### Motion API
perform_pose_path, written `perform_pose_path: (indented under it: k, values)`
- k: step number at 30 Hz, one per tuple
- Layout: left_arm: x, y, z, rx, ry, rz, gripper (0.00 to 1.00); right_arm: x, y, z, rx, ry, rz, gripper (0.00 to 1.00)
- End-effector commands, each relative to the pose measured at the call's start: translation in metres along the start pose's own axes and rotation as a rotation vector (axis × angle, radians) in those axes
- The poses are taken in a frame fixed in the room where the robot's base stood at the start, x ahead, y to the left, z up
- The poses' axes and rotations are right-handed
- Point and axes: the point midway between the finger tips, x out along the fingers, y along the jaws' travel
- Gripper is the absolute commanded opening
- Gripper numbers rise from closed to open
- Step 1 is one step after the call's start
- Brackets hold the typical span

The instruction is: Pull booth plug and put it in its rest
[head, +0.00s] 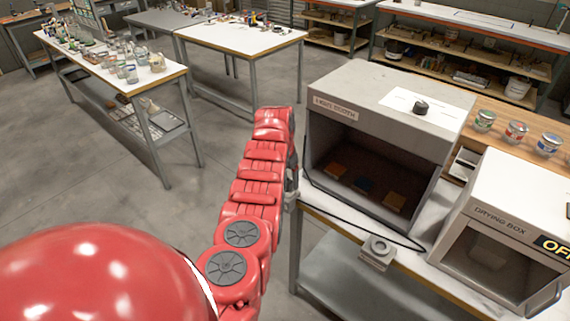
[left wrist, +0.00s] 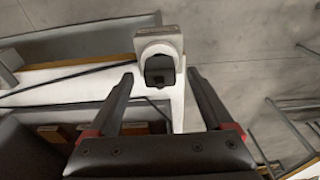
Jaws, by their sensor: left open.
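The black booth plug (left wrist: 159,70) sits in a pale socket box (left wrist: 158,43) at the table corner in the left wrist view. My left gripper (left wrist: 160,77) is open, with its fingers on either side of the plug's line and nothing seen held. I cannot tell how far the tips are from it. In the head view my left gripper (head: 291,178) is at the booth's left side, mostly hidden by my red arm. A grey block with a round ring (head: 377,250), seemingly the plug rest, is at the table's front edge, empty. My right gripper is out of view.
The light booth (head: 385,110) stands on the table with several tiles inside. A black cable (head: 355,230) runs along its front. The drying box (head: 500,240) stands to the right, with jars (head: 516,131) behind. Open floor lies left of the table.

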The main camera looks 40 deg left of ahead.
Motion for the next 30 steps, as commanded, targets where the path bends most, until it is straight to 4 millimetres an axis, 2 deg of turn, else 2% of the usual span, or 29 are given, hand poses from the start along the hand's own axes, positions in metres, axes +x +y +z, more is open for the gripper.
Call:
perform_pose_path:
  k: [6, 17, 20, 30]
  values:
    - [0.017, 0.0, 0.001, 0.0, 0.0, 0.0, 0.85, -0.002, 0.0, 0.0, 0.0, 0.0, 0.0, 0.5]
    - [0.019, -0.001, 0.0, 0.002, 0.002, -0.004, 0.85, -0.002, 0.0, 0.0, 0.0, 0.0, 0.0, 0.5]
    - [0.019, -0.001, 0.0, 0.002, 0.002, -0.003, 0.71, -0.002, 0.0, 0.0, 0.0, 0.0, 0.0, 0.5]
    - [0.019, 0.0, 0.0, 0.002, 0.001, -0.003, 0.09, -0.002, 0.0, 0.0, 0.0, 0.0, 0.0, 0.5]
